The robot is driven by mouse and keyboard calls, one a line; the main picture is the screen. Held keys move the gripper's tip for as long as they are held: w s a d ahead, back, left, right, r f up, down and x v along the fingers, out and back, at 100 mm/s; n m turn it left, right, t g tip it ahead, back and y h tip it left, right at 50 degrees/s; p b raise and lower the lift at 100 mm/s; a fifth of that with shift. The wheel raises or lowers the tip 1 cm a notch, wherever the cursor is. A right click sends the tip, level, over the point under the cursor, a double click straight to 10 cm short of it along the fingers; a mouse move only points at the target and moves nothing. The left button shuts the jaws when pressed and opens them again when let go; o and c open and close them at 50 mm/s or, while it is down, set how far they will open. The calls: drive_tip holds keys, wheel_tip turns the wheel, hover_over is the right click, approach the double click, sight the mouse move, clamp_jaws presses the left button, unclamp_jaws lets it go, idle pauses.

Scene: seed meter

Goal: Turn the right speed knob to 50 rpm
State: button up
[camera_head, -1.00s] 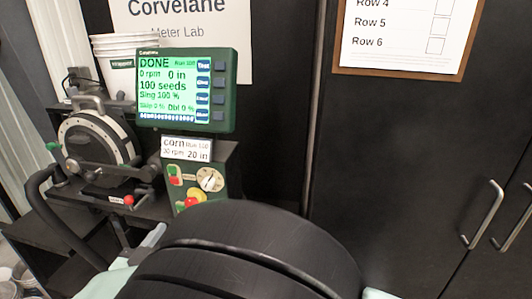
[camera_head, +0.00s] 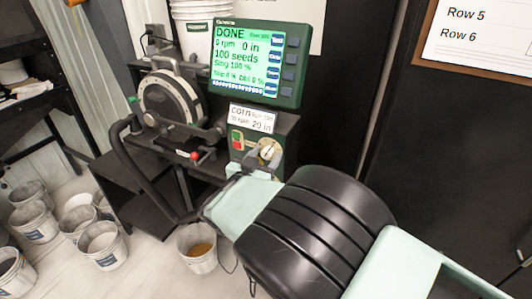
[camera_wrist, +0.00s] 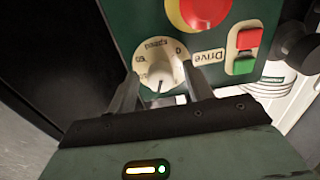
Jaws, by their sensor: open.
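The white speed knob (camera_head: 268,152) sits on the green control panel, below the display and card. In the wrist view the knob (camera_wrist: 158,72) has a dark pointer mark and a pale dial around it lettered "speed", with a 0 at its upper right. My gripper (camera_wrist: 163,82) is open, with one finger on each side of the knob. Whether the fingers touch it, I cannot tell. In the head view my gripper (camera_head: 260,163) is at the panel and hides its lower part. The display (camera_head: 248,62) reads DONE, 0 rpm, 100 seeds.
Red and green Drive buttons (camera_wrist: 245,48) and a red stop button on yellow (camera_wrist: 200,8) are close by the knob. A round seed meter (camera_head: 172,98) stands left of the panel. A bucket of grain (camera_head: 199,250) and several others are on the floor.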

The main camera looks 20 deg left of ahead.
drive_tip(key=shift+w, duration=0.1)
drive_tip(key=c, duration=1)
drive_tip(key=shift+o, duration=0.2)
drive_tip(key=shift+f+m+b, duration=0.15)
drive_tip(key=shift+m+b, duration=0.15)
drive_tip(key=shift+b, duration=0.4)
drive_tip(key=shift+f+m+b, duration=0.1)
drive_tip(key=shift+m+b, duration=0.2)
drive_tip(key=shift+b, duration=0.2)
drive_tip(key=m+b, duration=0.6)
drive_tip(key=b, duration=0.6)
drive_tip(key=shift+m, duration=0.4)
drive_tip(key=shift+m+b, duration=0.9)
drive_tip(key=shift+b, duration=0.3)
drive_tip(key=shift+r, duration=0.25)
